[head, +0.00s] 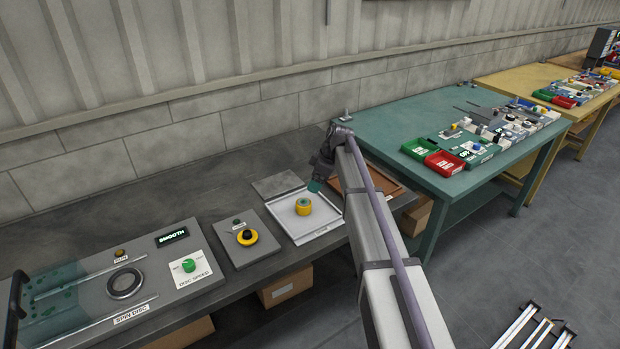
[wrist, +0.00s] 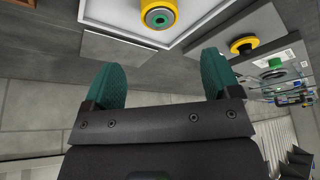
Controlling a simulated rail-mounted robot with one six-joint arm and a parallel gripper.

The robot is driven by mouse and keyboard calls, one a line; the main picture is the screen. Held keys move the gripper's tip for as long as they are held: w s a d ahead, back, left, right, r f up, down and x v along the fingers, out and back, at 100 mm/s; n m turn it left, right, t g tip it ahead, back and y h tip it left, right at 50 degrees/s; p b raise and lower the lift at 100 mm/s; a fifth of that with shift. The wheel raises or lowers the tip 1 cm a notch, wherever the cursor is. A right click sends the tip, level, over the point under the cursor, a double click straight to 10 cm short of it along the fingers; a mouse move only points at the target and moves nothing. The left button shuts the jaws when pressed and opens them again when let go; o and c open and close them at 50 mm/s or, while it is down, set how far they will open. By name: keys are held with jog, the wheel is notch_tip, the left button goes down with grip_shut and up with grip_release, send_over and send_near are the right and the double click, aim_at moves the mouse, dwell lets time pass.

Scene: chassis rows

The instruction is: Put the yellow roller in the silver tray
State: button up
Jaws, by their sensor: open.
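The yellow roller (head: 303,207) stands upright in the silver tray (head: 325,231), touching only the tray as far as I can see. It has a green top with a hole in its middle. In the wrist view the roller (wrist: 158,15) is at the top edge, partly cut off, and the tray (wrist: 205,12) lies around it. My gripper (head: 314,186) is just beyond the roller, apart from it and above the bench. In the wrist view my gripper (wrist: 160,80) shows two green fingers spread apart with nothing between them.
A flat grey plate (head: 277,184) lies behind the tray. A brown tray (head: 378,182) is to its right, partly behind my arm. A panel with a yellow-black knob (head: 247,237) is to its left, then a spin disc machine (head: 125,283). A green table (head: 450,120) holds bins.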

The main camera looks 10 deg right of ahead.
jog(key=s+a+m+g+h, duration=0.1)
jog(key=s+m, duration=0.5)
jog(key=s, duration=1.1)
jog(key=s+a+f+m+h, duration=0.1)
jog(key=s+a+m+h, duration=0.2)
jog(key=s, duration=1.4)
jog(key=m, duration=0.4)
jog(key=shift+s+g, duration=0.4)
jog(key=shift+f, duration=0.1)
